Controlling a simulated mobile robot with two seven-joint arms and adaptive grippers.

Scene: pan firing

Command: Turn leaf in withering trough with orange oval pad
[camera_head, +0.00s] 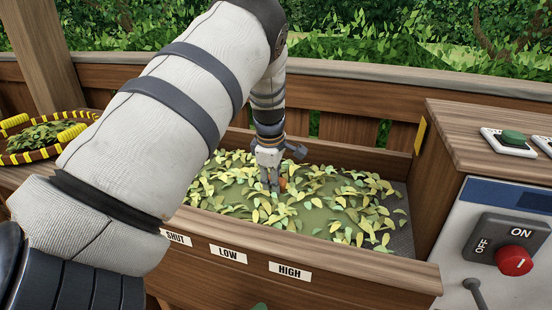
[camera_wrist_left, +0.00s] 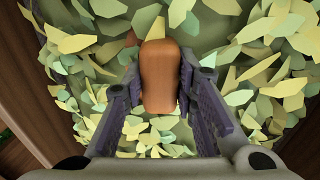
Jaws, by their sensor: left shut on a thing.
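The withering trough (camera_head: 355,262) is a wooden box with a layer of green and yellow leaf (camera_head: 340,205) inside. My left gripper (camera_head: 275,184) reaches down into the trough among the leaf. In the left wrist view my left gripper (camera_wrist_left: 160,88) is shut on the orange oval pad (camera_wrist_left: 160,72), with one finger on each side. In the head view only a small bit of the pad (camera_head: 282,183) shows beside the fingers. Leaf lies all around the pad, and its lower end is hard to make out. My right gripper is not in view.
Labels SHUT, LOW and HIGH are on the trough's front. A round basket of leaf (camera_head: 18,155) stands at the left. A wooden rail (camera_head: 400,82) runs behind the trough.

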